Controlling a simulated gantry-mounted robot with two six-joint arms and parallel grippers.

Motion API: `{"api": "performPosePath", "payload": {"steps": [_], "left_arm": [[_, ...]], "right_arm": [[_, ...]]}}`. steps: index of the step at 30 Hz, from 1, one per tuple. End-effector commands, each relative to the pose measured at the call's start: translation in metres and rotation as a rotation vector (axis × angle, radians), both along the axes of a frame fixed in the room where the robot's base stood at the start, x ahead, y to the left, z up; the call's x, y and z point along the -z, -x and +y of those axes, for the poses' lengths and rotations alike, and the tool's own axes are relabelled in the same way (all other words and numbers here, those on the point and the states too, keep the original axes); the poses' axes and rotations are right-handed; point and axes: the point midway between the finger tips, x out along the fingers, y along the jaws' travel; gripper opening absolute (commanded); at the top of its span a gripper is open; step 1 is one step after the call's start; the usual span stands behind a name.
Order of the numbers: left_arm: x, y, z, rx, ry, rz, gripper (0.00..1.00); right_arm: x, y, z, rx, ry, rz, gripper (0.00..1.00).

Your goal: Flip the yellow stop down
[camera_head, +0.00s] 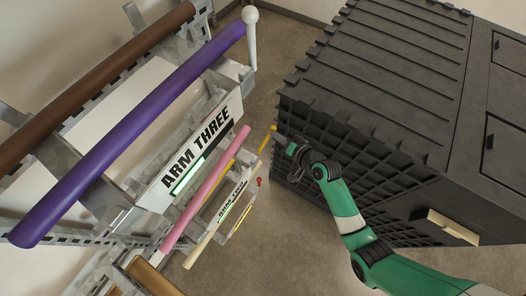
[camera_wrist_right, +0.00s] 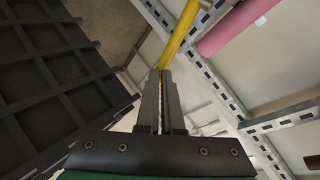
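A short yellow bar (camera_head: 267,139), which looks like the yellow stop, stands out at a tilt past the pink pipe's upper end in the head view. In the right wrist view a yellow bar (camera_wrist_right: 180,32) runs from the top edge down to my fingertips. My right gripper (camera_wrist_right: 163,74) has its fingers together with only a thin slit between them, and nothing shows between them. Its tips overlap the bar's near end; I cannot tell whether they touch. In the head view the right gripper (camera_head: 281,140) is beside the bar, between it and the black crate. My left gripper is out of view.
The pink pipe (camera_head: 205,190) lies on a rack arm, near the "ARM THREE" arm (camera_head: 195,152) with purple (camera_head: 130,130) and brown pipes. A white-knobbed lever (camera_head: 250,40) stands above. The black ribbed crate (camera_head: 370,110) is close on the right. Bare floor lies between.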

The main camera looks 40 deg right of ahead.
Motion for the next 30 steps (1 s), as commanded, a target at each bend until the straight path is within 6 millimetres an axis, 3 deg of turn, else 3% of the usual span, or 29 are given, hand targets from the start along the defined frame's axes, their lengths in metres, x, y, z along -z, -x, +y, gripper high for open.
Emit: {"api": "performPosePath", "payload": {"steps": [24, 30], "left_arm": [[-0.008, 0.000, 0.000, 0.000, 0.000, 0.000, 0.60], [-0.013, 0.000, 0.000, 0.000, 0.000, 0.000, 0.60]], "right_arm": [[0.003, 0.006, 0.014, 0.000, 0.001, -0.002, 0.00], [-0.007, 0.025, 0.014, 0.001, 0.001, -0.001, 0.00]]}}
